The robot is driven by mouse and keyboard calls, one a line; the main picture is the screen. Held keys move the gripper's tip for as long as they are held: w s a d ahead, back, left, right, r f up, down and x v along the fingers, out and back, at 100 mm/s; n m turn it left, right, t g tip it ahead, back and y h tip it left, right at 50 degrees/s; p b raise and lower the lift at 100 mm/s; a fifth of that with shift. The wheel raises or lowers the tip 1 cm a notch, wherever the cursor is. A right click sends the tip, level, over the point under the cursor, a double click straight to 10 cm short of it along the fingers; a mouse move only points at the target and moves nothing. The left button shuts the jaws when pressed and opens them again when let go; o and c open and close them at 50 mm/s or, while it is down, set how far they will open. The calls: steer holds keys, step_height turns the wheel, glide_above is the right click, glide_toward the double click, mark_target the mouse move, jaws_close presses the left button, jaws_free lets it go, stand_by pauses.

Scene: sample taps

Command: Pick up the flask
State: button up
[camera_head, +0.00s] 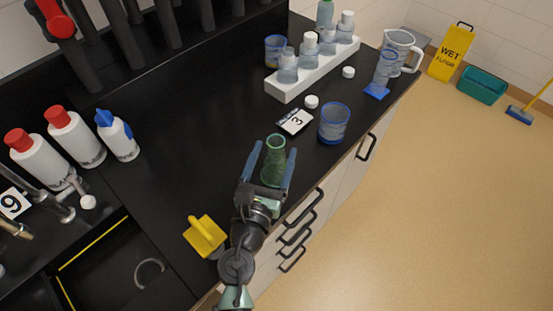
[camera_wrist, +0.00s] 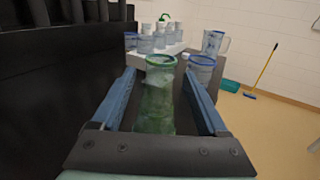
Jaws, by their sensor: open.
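The green glass flask (camera_head: 274,160) stands upright on the black counter near its front edge. It also shows in the wrist view (camera_wrist: 159,97), upright between the two blue fingers. My gripper (camera_head: 273,158) is open, with one finger on each side of the flask. In the wrist view my gripper (camera_wrist: 160,85) shows a gap between each finger and the flask's neck. The flask's base is partly hidden by my gripper.
A blue-rimmed beaker (camera_head: 334,123) stands just beyond the flask, beside a number 3 card (camera_head: 295,121). A white rack (camera_head: 312,72) with bottles is farther back. A yellow object (camera_head: 205,236) lies left of my wrist. The counter left of the flask is clear.

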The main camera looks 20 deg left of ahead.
mark_target(277, 142)
steer(key=w, duration=0.4)
steer(key=w+a, duration=0.1)
steer(key=shift+w+r, duration=0.1)
steer(key=shift+w, duration=0.3)
jaws_close()
